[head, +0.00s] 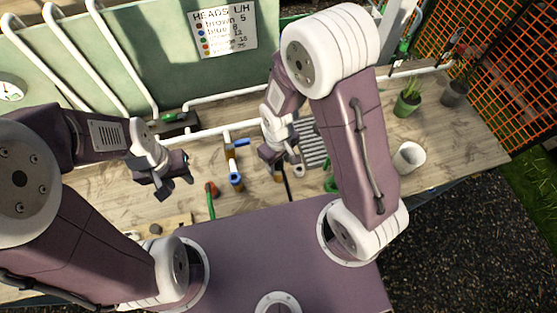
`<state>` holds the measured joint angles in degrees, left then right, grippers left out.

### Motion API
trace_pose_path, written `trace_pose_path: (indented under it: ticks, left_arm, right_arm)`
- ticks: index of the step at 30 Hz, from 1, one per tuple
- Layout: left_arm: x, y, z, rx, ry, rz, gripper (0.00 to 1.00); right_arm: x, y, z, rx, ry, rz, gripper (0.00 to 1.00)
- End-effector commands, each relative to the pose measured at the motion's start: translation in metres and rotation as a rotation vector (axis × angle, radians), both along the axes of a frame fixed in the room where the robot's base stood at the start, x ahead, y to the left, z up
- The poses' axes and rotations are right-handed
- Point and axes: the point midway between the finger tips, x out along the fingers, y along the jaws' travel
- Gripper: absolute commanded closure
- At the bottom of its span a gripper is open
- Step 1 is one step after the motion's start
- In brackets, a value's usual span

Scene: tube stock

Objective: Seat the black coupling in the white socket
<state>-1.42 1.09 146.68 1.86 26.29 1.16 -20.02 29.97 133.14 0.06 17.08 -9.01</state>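I cannot pick out the black coupling for sure. A thin black piece (287,187) lies below my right gripper, and a small dark round piece (155,229) sits by the front left edge. The white socket is not clear either; white pipe (215,131) with a branch runs along the bench. My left gripper (178,189) is open and empty above the left part of the bench. My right gripper (282,158) hangs over the middle, its fingers pointing down. Its fingertips are small and dark, so I cannot tell whether it holds anything.
Between the grippers lie a green tube with a red end (211,190) and blue and brown pieces (235,179). A grey ribbed rack (313,145) stands behind my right arm. A white cup (407,157) and potted plants (407,104) stand at right. A sign (222,28) hangs behind.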

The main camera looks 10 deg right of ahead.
Motion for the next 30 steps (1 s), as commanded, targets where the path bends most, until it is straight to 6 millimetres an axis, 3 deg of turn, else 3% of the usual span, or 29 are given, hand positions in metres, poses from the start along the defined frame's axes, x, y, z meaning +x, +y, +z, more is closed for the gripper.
trace_pose_path:
  ticks: [11,21,25,30]
  left_arm:
    - [0.0,0.0,0.001,0.0,0.0,0.0,0.64]
    - [0.0,0.0,0.006,0.0,0.0,0.0,0.64]
    - [0.0,0.0,0.006,0.0,0.0,0.0,0.64]
    - [0.0,0.0,0.002,0.0,0.0,0.0,0.64]
  right_arm:
    - [0.002,0.001,0.005,0.002,-0.006,0.0,0.43]
    - [0.003,0.001,0.074,0.003,-0.007,0.0,0.43]
    - [0.002,0.001,0.088,0.002,-0.005,0.0,0.43]
    - [0.003,-0.004,0.087,0.002,-0.005,-0.017,0.43]
